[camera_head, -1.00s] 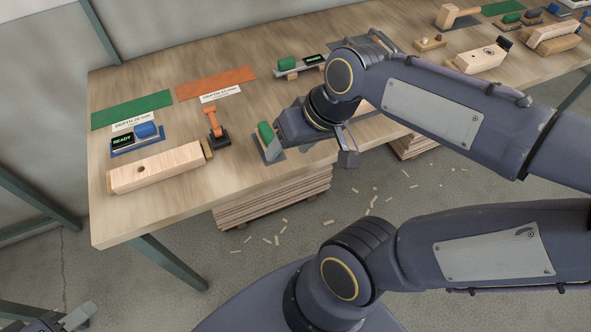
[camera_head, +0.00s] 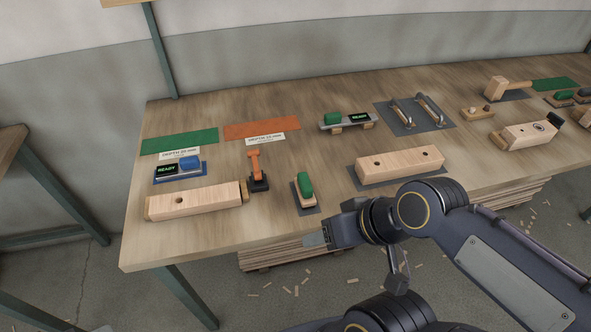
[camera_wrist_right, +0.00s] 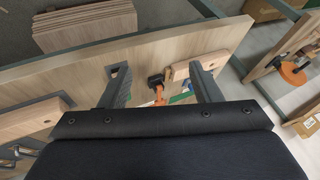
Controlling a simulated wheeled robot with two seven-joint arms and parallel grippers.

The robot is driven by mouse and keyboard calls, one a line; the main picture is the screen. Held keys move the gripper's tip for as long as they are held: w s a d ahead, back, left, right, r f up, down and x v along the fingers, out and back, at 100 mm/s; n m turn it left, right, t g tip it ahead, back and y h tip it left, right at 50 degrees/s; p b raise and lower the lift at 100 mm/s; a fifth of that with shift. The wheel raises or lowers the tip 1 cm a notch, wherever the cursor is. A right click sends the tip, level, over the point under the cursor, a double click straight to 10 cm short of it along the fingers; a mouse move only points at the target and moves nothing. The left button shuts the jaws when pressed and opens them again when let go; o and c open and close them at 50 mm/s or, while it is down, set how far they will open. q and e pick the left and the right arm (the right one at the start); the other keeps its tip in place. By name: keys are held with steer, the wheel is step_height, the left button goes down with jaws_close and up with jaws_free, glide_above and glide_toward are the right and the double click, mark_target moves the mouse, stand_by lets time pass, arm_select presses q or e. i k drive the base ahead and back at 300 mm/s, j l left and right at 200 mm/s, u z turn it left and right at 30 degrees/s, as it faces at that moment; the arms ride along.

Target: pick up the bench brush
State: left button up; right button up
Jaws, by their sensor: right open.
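A green-topped wooden block (camera_head: 306,187) lies on a small grey mat near the bench's front edge. It looks most like the bench brush, but I see no bristles and cannot be sure. In the right wrist view the two fingers of the right gripper (camera_wrist_right: 162,88) stand wide apart with nothing held. Farther off between them shows an orange-handled tool (camera_wrist_right: 158,92). My left gripper is out of view.
On the bench (camera_head: 240,232), a bored wooden beam (camera_head: 195,200) lies left and a two-holed block (camera_head: 400,164) right of the green-topped block. The orange tool (camera_head: 256,170) stands close to its left. A mallet (camera_head: 497,89) lies far right. Plywood sheets (camera_head: 285,255) are stacked below.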

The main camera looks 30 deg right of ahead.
mark_target(304, 187)
steer(key=l+u, duration=0.1)
steer(key=u, duration=0.6)
steer(key=k+l+u, duration=0.2)
steer(key=l+u, duration=0.3)
steer(key=k+l+u, duration=0.25)
steer(key=u, duration=0.2)
steer(key=k+l+u, duration=0.15)
steer(key=k+l, duration=0.6)
